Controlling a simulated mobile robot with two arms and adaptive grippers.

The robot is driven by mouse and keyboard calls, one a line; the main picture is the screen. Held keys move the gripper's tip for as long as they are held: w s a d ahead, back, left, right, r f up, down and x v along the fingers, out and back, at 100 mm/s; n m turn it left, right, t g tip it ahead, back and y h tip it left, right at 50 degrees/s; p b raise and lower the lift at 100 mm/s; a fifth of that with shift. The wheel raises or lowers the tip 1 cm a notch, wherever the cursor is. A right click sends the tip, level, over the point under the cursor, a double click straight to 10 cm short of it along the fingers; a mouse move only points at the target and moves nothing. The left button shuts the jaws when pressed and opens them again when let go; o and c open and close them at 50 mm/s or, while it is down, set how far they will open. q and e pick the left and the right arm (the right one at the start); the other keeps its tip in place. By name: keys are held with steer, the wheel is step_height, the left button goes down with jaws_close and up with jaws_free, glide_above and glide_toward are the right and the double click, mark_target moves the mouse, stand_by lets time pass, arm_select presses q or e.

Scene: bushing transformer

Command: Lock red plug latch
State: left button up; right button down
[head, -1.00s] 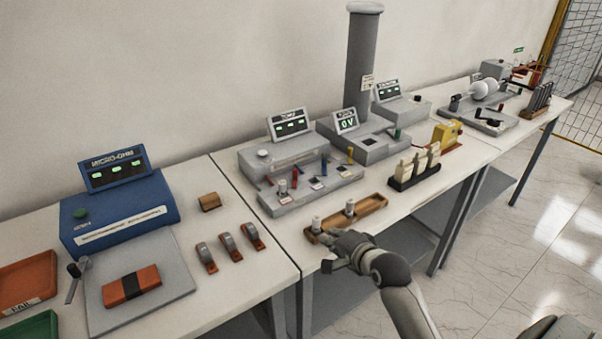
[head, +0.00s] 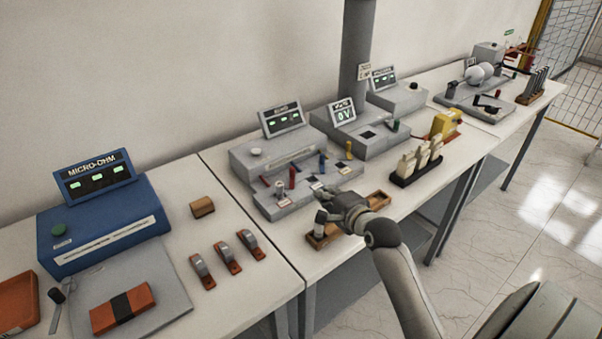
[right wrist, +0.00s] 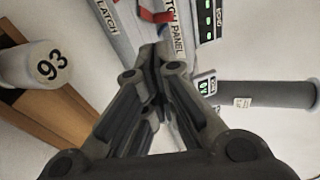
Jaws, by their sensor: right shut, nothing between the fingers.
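A red plug (head: 292,177) stands upright on the low front step of the grey test unit (head: 265,152). A blue plug (head: 322,164) stands to its right. In the right wrist view, a strip marked LATCH PANEL (right wrist: 178,35) runs just beyond the fingertips, with a red part (right wrist: 160,14) on it. I cannot tell whether the latch is locked. My right gripper (head: 325,197) is shut and empty, right of the red plug at the unit's front edge; its fingertips also show in the right wrist view (right wrist: 155,58). I cannot tell whether they touch the panel. My left gripper is not in view.
A wooden tray (head: 376,197) lies under my right gripper, with a white cylinder (head: 320,222) standing in it, marked 93 in the right wrist view (right wrist: 35,65). A grey column (head: 356,50) rises behind. Three small clamps (head: 226,257) lie left on clear table.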

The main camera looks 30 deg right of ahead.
steer(key=p, duration=0.1)
glide_toward(302, 184)
steer(key=w+r, duration=0.2)
steer(key=shift+w+d, duration=0.1)
steer(key=shift+w, duration=0.15)
steer(key=x, duration=0.5)
steer(key=shift+w+d+r+p, duration=0.1)
steer(key=shift+w+r+p, duration=0.2)
steer(key=shift+w+p, duration=0.1)
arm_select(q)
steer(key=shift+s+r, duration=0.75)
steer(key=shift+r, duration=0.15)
arm_select(e)
steer(key=shift+w+f, duration=0.1)
steer(key=shift+w, duration=0.55)
